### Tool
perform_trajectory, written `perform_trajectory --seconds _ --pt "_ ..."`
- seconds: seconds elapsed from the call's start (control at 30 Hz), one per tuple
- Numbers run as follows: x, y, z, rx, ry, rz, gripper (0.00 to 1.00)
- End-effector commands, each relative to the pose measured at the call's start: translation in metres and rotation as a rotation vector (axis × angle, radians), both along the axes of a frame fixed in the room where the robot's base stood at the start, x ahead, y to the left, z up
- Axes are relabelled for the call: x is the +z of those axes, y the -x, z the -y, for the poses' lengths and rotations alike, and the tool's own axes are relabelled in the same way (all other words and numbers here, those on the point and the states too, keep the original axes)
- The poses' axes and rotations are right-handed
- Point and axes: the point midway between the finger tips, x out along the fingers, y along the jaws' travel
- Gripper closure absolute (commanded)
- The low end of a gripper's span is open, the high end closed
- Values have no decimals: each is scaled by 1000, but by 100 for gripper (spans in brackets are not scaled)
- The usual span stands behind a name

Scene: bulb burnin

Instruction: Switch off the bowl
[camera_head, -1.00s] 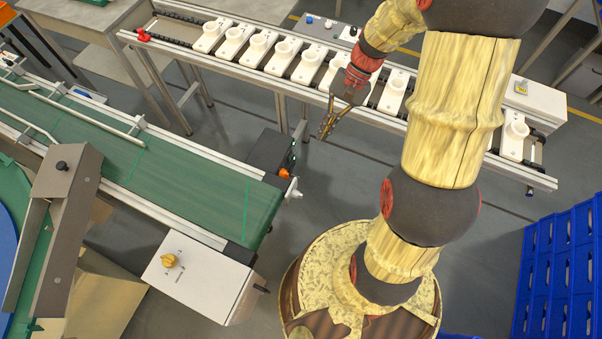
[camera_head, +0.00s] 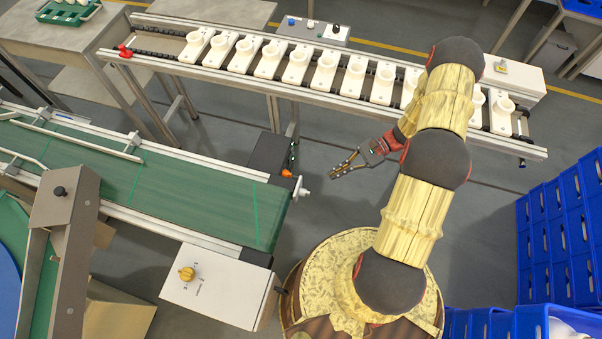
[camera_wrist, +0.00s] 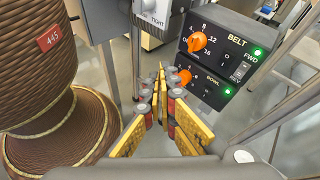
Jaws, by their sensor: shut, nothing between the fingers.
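In the wrist view, a dark control panel marked BOWL (camera_wrist: 207,87) sits below a like panel marked BELT (camera_wrist: 220,48). The BOWL panel has an orange knob (camera_wrist: 184,76), partly behind my fingertips, and a lit green lamp (camera_wrist: 228,91). Its other markings are too small or covered to read. My gripper (camera_wrist: 160,72) is shut and empty, its tips appearing just left of that knob; contact cannot be told. In the head view, my gripper (camera_head: 337,171) points left, apart from the dark control housing (camera_head: 269,153) at the green conveyor's end.
The BELT panel has its own orange knob (camera_wrist: 197,42) and lit green lamp (camera_wrist: 258,51). The green conveyor (camera_head: 160,190) runs left. A rail with white holders (camera_head: 325,70) lies behind; blue crates (camera_head: 560,230) stand right.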

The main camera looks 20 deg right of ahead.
Motion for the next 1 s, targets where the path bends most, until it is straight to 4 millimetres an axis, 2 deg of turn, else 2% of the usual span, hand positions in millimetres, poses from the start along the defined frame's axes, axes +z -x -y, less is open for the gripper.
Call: perform_trajectory --seconds 0.07,0.33,0.6,0.8,1.0 --pt "-19 3 0 -46 -40 -24 100" --pt "-70 -17 1 -282 -245 -48 100" --pt "-122 -28 9 -526 -434 -42 100" --pt "-146 -30 15 -648 -518 -26 100" --pt "-155 -30 18 -693 -547 -18 100"
